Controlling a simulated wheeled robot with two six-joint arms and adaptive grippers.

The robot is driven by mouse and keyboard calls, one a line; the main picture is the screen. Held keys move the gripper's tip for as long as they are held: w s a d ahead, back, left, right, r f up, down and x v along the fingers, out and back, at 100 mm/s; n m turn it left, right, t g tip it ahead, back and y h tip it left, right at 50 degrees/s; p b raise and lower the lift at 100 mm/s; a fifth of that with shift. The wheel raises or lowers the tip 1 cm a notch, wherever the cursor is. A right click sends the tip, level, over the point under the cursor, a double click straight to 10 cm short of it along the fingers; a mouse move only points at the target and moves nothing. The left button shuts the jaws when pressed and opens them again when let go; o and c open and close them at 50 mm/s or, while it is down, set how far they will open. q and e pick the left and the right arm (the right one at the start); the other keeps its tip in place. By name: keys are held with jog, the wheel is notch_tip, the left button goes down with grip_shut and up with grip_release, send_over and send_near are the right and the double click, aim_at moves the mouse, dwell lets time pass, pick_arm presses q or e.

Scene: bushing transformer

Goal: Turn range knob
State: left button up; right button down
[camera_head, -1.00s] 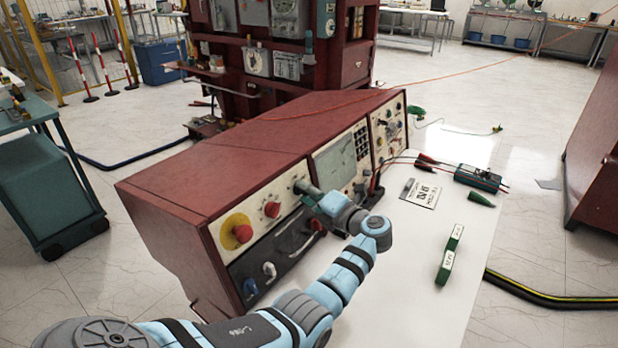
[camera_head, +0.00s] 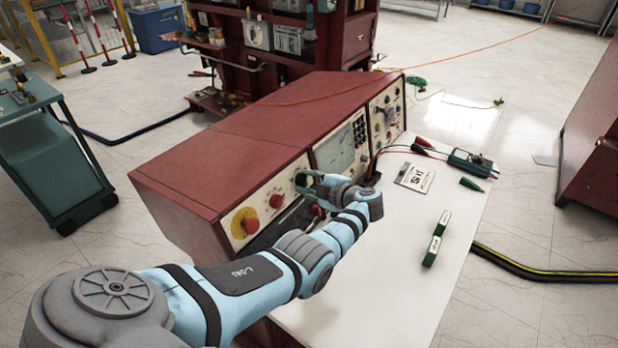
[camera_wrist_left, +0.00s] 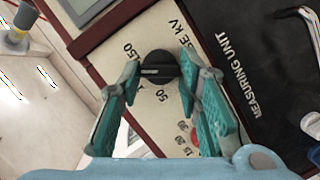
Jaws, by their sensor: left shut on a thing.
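The range knob (camera_wrist_left: 160,68) is a round black knob with a pale pointer line, on a cream panel with printed "150", "50" and "KV" marks around it in the left wrist view. My left gripper (camera_wrist_left: 160,72) has its two teal fingers on either side of the knob, shut on it. In the head view my left gripper (camera_head: 312,183) is against the front of the red console (camera_head: 255,130), and it mostly hides the knob there. My right gripper is not in view.
Red knobs (camera_head: 249,225) sit left of my gripper on the console front. A black "MEASURING UNIT" panel (camera_wrist_left: 262,85) lies beside the knob.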

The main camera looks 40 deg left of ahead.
pick_arm(q)
jog(key=m+g, duration=0.1)
jog(key=m, duration=0.3)
jog(key=shift+w+h+b, duration=0.1)
jog(key=shift+h+b, duration=0.3)
jog(key=shift+m, duration=0.3)
jog(key=o, duration=1.1)
jog(key=shift+o, duration=0.2)
jog(key=v, duration=1.2)
jog(key=shift+w, duration=0.2)
